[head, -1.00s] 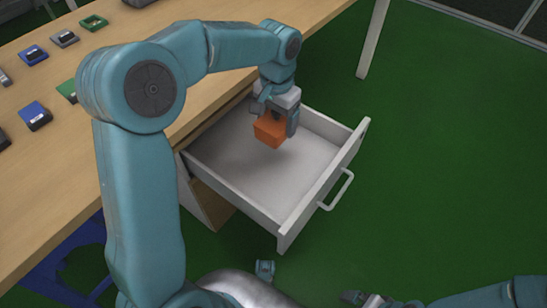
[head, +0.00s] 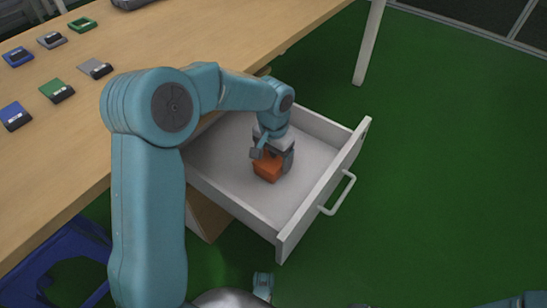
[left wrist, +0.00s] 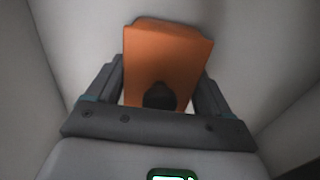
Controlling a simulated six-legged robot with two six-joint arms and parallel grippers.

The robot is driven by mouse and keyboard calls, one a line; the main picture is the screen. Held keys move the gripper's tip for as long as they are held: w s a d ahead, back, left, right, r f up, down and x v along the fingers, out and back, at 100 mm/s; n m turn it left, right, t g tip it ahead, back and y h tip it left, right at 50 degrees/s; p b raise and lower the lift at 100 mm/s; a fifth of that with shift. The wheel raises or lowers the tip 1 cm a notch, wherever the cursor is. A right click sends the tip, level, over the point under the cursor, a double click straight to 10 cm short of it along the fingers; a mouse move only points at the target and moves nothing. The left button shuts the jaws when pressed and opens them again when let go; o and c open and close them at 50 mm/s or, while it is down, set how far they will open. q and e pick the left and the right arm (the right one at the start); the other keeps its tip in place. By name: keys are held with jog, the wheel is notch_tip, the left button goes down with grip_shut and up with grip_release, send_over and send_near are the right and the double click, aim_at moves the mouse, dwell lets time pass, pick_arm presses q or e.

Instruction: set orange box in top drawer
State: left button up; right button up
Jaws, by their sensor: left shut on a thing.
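The orange box (head: 268,168) is inside the open top drawer (head: 225,165), low over the drawer floor. I cannot tell whether it touches the floor. My left gripper (head: 271,155) reaches down into the drawer from above and is shut on the box. In the left wrist view the orange box (left wrist: 165,60) sits between the two dark fingers of the left gripper (left wrist: 160,95), with the pale drawer around it. The drawer has white walls and a front handle (head: 338,193). My right gripper is not in view; only a bit of my right arm shows at the lower right corner.
The wooden table (head: 190,60) stands above and left of the drawer. Several small devices lie on it, among them a blue one (head: 15,116) and a green one (head: 57,91). A blue stool (head: 60,255) stands at lower left. Green floor on the right is clear.

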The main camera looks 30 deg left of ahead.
pick_arm(q)
jog(key=shift+f, duration=0.2)
jog(key=o, duration=1)
jog(key=shift+c, duration=0.2)
jog(key=shift+r, duration=0.15)
notch_tip(320, 180, up, 11)
jog(key=p, duration=0.4)
jog(key=shift+r+p, duration=0.35)
jog(key=shift+r, duration=0.25)
